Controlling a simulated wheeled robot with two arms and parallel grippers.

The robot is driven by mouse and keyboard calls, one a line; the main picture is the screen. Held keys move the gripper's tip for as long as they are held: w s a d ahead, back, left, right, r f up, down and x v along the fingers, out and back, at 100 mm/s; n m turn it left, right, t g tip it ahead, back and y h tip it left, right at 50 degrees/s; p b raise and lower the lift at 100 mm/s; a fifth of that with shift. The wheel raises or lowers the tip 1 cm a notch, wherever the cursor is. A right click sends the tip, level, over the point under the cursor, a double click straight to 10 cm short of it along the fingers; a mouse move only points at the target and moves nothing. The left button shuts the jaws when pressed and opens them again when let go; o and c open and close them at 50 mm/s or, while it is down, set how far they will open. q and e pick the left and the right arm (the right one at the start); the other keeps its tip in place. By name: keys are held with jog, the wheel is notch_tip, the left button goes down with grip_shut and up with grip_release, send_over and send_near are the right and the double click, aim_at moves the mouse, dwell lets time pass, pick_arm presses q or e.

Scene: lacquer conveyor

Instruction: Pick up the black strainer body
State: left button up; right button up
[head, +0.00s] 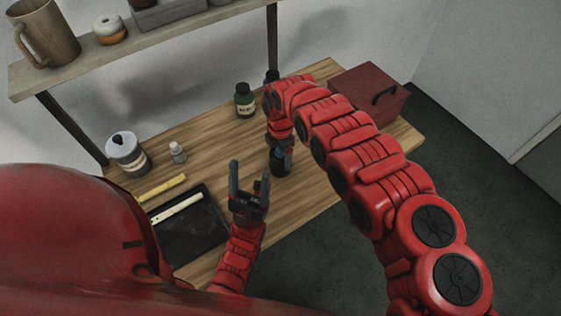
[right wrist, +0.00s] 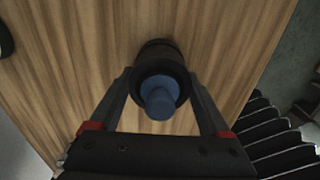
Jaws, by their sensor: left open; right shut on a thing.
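The black strainer body (right wrist: 158,50) is a dark round cylinder with a blue stem or plug (right wrist: 160,96) in its open end. In the head view the strainer body (head: 281,164) is partly hidden by my right arm and stands near the table's front edge. My right gripper (right wrist: 160,78) is shut on it, one finger on each side. Whether its base touches the table I cannot tell. My left gripper (head: 249,186) is open and empty, to the left of the strainer body, fingers pointing up in the picture.
A red box (head: 365,92) stands right. A shelf (head: 110,56) hangs above.

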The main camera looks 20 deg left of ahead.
jog(key=c, duration=0.5)
